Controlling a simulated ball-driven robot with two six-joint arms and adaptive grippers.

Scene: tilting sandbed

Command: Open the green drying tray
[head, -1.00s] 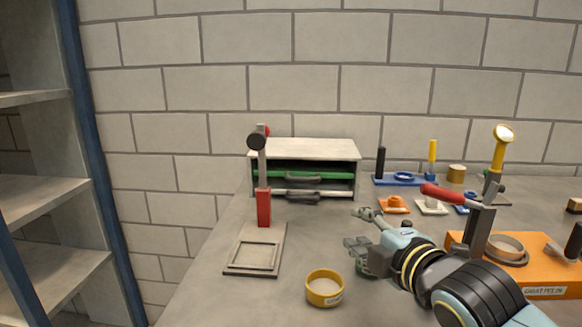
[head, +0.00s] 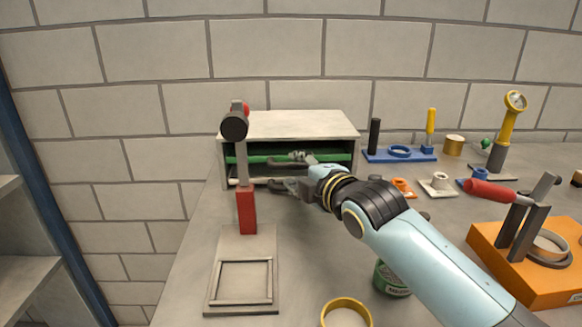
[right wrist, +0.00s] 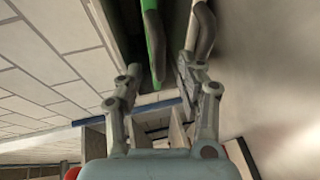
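The green drying tray (head: 338,157) is the upper tray in a pale, open-fronted rack (head: 290,123) against the back wall. It looks pushed in. In the right wrist view its green edge (right wrist: 153,30) and grey handle show ahead of my fingers. My right gripper (head: 280,172) is at the rack's front with its fingers apart, one above and one below the green tray's handle. In the right wrist view the gripper (right wrist: 158,75) is open, with the handle in line between its fingers; contact cannot be told. My left gripper is not in view.
A press with a red grip (head: 247,210) stands left in front of the rack. A yellow ring (head: 346,313) and a green tin (head: 391,281) are near the front. An orange block (head: 540,285) with a red-handled lever is at right. A blue stand (head: 400,155) is right of the rack.

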